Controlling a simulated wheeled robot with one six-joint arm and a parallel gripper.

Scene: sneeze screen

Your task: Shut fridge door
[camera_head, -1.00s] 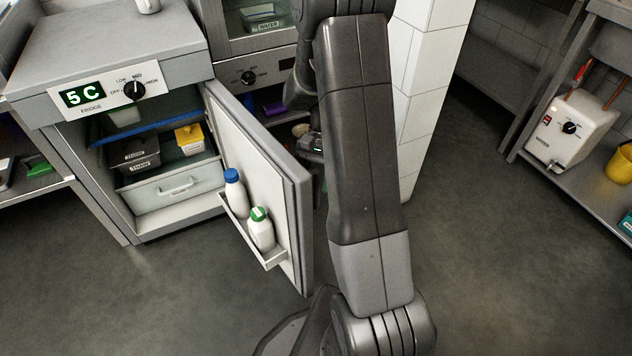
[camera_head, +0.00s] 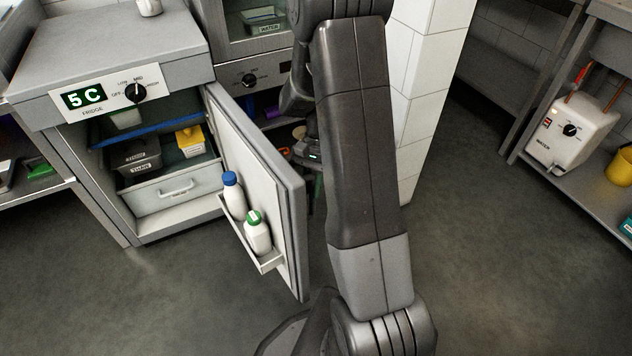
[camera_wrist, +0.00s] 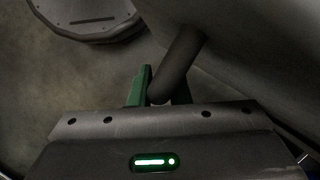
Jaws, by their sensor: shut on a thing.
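The fridge (camera_head: 102,62) stands at the left with its front open. Its door (camera_head: 296,225) hangs wide open on the right side, inner face toward the left. The door shelf holds a blue-capped bottle (camera_head: 233,197) and a green-capped bottle (camera_head: 257,235). In the wrist view, my gripper (camera_wrist: 161,88) is shut on a dark round bar, the door handle (camera_wrist: 183,58), with a green finger showing beside it.
Inside the fridge are dark tubs (camera_head: 136,155), a yellow container (camera_head: 190,140) and a drawer (camera_head: 172,192). A white tiled pillar (camera_head: 424,100) stands right of my arm. A shelf at right holds a white water boiler (camera_head: 570,128). The floor before the fridge is clear.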

